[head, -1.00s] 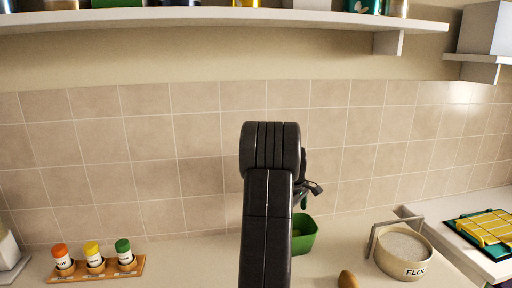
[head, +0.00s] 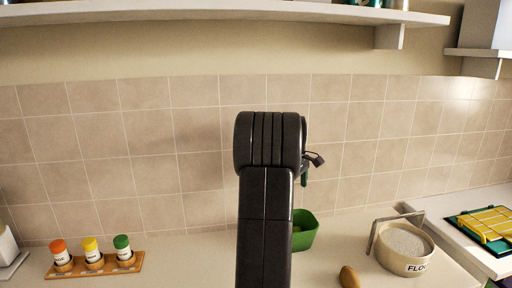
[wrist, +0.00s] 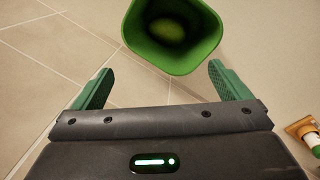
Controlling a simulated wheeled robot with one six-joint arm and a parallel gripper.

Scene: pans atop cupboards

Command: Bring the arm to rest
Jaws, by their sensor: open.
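My arm (head: 265,215) stands upright in the middle of the head view, its dark joint in front of the tiled wall. My gripper (head: 310,168) is mostly hidden behind that joint, with only a small part showing at its right. In the wrist view my gripper (wrist: 161,69) has its two green fingers wide apart, with nothing held between them. The green bin (wrist: 172,35) lies beyond the fingertips, with a round greenish thing inside. The green bin (head: 304,231) also stands on the counter in the head view, partly hidden by my arm.
A rack (head: 95,268) with three capped jars stands at left. A brown egg-like thing (head: 349,277) and a flour bowl (head: 404,251) are at right. A shelf (head: 220,10) runs overhead. Counter between jars and arm is clear.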

